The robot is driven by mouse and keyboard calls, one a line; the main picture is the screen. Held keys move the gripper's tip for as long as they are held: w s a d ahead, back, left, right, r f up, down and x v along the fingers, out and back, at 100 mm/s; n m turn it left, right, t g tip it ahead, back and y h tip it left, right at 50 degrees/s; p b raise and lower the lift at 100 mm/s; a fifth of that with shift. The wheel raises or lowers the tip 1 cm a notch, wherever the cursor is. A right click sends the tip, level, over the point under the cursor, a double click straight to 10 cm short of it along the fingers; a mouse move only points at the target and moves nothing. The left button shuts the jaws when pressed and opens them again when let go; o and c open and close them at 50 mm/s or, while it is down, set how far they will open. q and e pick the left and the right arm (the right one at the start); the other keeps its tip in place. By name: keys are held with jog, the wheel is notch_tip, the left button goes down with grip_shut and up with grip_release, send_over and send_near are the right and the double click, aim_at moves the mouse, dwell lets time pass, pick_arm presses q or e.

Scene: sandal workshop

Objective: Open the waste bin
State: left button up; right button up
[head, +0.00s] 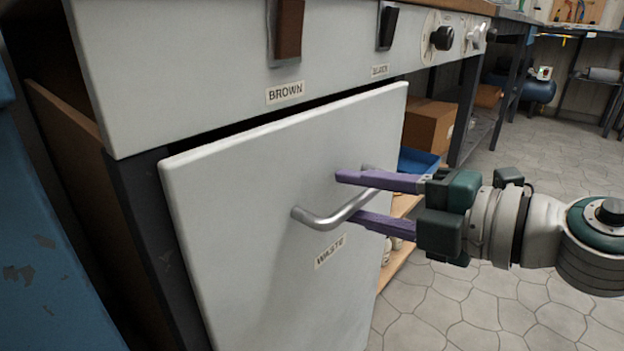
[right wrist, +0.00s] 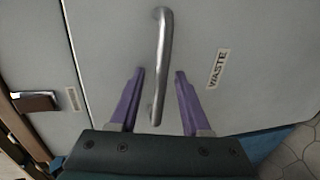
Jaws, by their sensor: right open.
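The waste bin front (head: 240,210) is a pale grey panel labelled WASTE below the worktop drawers, and it fills much of the right wrist view (right wrist: 245,95). Its metal bar handle (head: 325,218) crosses the middle. In the right wrist view the handle (right wrist: 162,50) runs between the fingers, apart from both. My left gripper is out of view.
Above the bin is a grey fascia with the BROWN label (head: 285,92) and a dark knob (head: 441,38). Cardboard boxes (head: 428,125) and a blue tray (head: 418,160) sit on shelving to the right. The tiled floor (head: 500,310) there is clear.

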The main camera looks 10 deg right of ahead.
jog(key=shift+c, duration=0.4)
grip_shut()
dwell(0.9)
